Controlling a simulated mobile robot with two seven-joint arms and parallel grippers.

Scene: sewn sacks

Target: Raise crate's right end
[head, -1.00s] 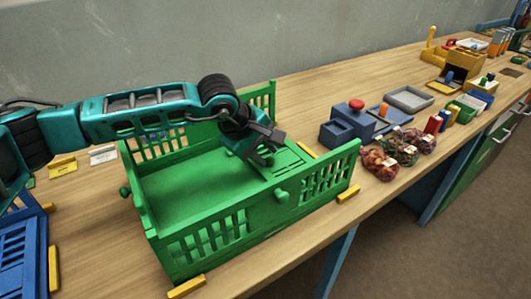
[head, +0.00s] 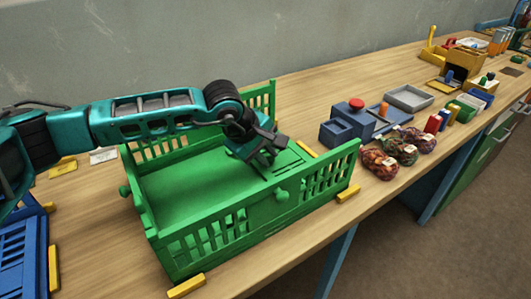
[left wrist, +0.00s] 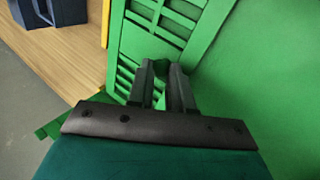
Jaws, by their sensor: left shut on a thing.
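The green crate (head: 165,262) stands on the wooden bench with its slotted long side towards me. Its left end (head: 143,212) is upright and has a round knob. Its slotted right end panel (head: 288,163) lies folded down inside, over the floor; it also shows in the left wrist view (left wrist: 143,45). My left gripper (head: 272,158) reaches in over the crate from the left, down at this panel. In the left wrist view its fingers (left wrist: 168,72) are shut around a small green knob (left wrist: 162,66), partly hidden by them. My right gripper is not in view.
Yellow blocks (head: 187,286) sit against the crate's corners. A blue crate (head: 22,250) stands at left. Blue boxes (head: 345,127), a grey tray (head: 409,98) and several net bags (head: 378,163) lie to the right. The wall (head: 200,40) is behind.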

